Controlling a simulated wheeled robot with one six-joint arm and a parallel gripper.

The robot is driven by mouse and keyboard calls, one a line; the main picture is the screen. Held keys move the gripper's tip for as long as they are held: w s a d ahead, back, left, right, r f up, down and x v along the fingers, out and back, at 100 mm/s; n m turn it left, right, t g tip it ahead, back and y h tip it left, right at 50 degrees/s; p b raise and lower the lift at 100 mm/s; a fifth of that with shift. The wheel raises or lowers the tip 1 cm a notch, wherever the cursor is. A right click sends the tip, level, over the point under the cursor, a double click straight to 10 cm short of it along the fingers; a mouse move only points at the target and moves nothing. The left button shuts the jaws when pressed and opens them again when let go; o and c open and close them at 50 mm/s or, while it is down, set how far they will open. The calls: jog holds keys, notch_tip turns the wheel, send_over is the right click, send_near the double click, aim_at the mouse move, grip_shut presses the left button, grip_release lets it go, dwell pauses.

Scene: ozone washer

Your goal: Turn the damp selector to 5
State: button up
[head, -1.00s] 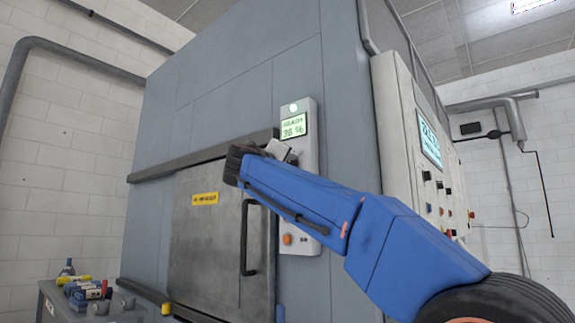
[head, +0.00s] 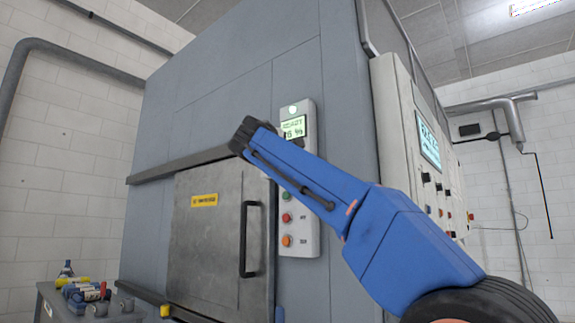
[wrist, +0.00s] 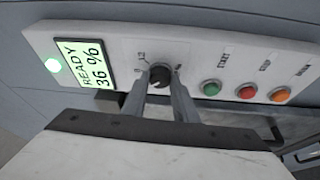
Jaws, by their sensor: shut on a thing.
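The damp selector (wrist: 160,75) is a small dark round knob on a pale control strip, seen in the wrist view. My gripper (wrist: 160,88) has one finger on each side of the knob and is shut on it. The marks around the knob are too small to read surely. In the head view my arm covers the knob and part of the display (head: 294,127).
Green (wrist: 211,87), red (wrist: 246,91) and orange (wrist: 280,95) buttons sit right of the knob in the wrist view. In the head view, a steel door (head: 205,255) with a black handle (head: 245,245) is left of the strip (head: 310,240). A cart (head: 60,305) stands lower left.

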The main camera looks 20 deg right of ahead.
dwell(0.4)
jog(key=o, duration=1.1)
jog(key=shift+c, duration=0.2)
jog(key=r+v, duration=0.1)
jog(key=v, duration=1.6)
jog(key=shift+s+f, duration=0.2)
jog(key=shift+f, duration=0.25)
jog(key=shift+f, duration=0.1)
